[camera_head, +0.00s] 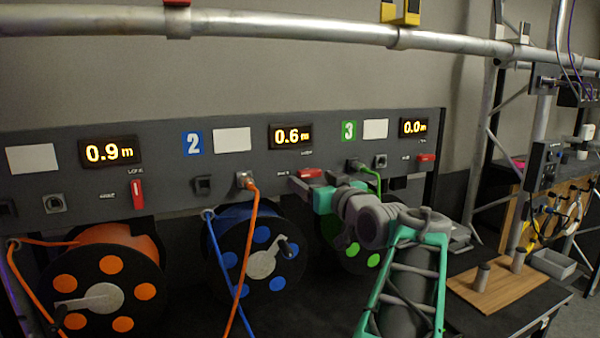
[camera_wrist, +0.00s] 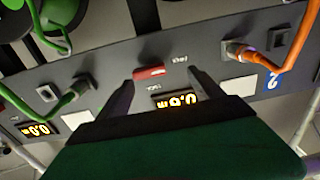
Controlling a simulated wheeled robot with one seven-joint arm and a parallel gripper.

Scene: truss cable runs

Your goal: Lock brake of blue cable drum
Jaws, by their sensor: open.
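The blue cable drum (camera_head: 236,219) sits below the panel with its black flange, blue dots and crank facing me. Its red brake lever (camera_head: 310,174) lies horizontally on the panel, right of and below the 0.6 m display (camera_head: 291,136). In the wrist view, which is upside down, the lever (camera_wrist: 149,72) shows between the two fingers. My gripper (camera_head: 314,183) is open in front of the panel at this lever, and its spread fingers also show in the wrist view (camera_wrist: 161,77). I cannot tell whether a finger touches the lever.
The orange drum's red lever (camera_head: 137,194) stands upright; the green drum's lever (camera_head: 425,158) lies horizontal. An orange cable plug (camera_head: 246,180) sits left of my gripper, a green cable (camera_head: 373,174) right of it. My arm partly hides the green drum (camera_head: 353,255).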

